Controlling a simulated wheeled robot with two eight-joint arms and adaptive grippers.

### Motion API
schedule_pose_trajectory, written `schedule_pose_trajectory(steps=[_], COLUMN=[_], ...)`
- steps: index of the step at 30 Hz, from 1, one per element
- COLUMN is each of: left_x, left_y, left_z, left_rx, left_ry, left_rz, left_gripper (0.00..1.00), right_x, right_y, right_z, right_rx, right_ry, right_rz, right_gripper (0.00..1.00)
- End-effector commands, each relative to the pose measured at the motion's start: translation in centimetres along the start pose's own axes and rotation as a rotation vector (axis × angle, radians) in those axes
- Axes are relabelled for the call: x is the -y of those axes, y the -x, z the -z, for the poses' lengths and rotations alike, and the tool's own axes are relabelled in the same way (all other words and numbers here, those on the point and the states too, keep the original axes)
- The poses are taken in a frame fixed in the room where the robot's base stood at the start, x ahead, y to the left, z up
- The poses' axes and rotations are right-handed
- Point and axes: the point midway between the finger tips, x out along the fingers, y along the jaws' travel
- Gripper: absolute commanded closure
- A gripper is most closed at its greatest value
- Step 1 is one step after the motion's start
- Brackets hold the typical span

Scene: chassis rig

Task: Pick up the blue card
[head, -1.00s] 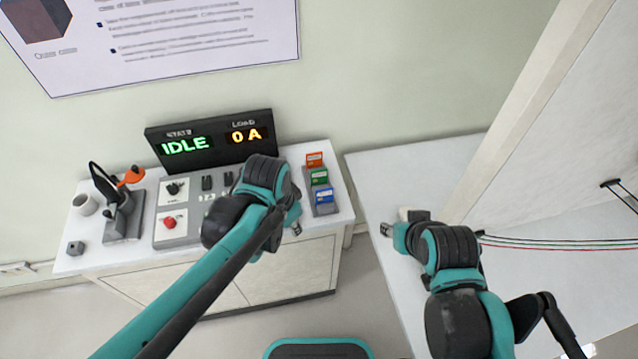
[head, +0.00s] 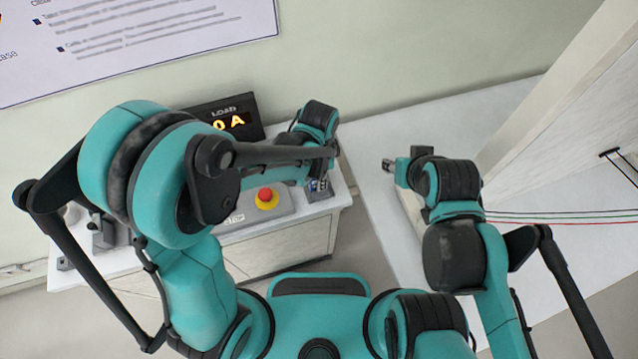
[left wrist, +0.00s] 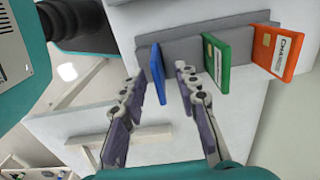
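The blue card (left wrist: 158,74) stands on edge in a grey card holder (left wrist: 190,45) in the left wrist view, left of the green card (left wrist: 216,63) and the orange card (left wrist: 273,52). My left gripper (left wrist: 158,88) is open, its fingers on either side of the blue card's near end. I see no clear contact. In the head view my left gripper (head: 318,187) is over the right end of the console table, and the arm hides the cards. My right gripper (head: 389,165) is over the right-hand table, too small to read.
A display reading 0 A (head: 232,122) stands at the back, partly covered by my left arm. A red emergency button (head: 265,197) is left of my left gripper. The white table (head: 440,130) on the right has clear surface.

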Motion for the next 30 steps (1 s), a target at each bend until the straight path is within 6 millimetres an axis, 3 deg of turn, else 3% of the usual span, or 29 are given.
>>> schedule_pose_trajectory(steps=[7,11,23,30], left_x=[0.0,0.0,0.0,0.2], left_y=[-0.2,-0.2,-0.1,2.5], left_z=[0.0,0.0,0.0,0.5], left_rx=[0.000,0.000,0.000,0.000], left_ry=[0.000,0.001,0.001,0.005], left_rz=[0.000,0.000,0.000,0.000], left_gripper=[0.69,1.00,1.00,1.00], right_x=[0.0,0.0,0.0,0.0], right_y=[0.0,0.0,0.1,1.6], right_z=[0.0,0.0,0.1,1.2], right_rx=[0.000,0.000,0.000,0.000], right_ry=[0.000,0.000,0.000,0.000], right_rz=[0.000,0.000,0.000,0.000], right_gripper=[0.60,0.60,0.60,0.60])
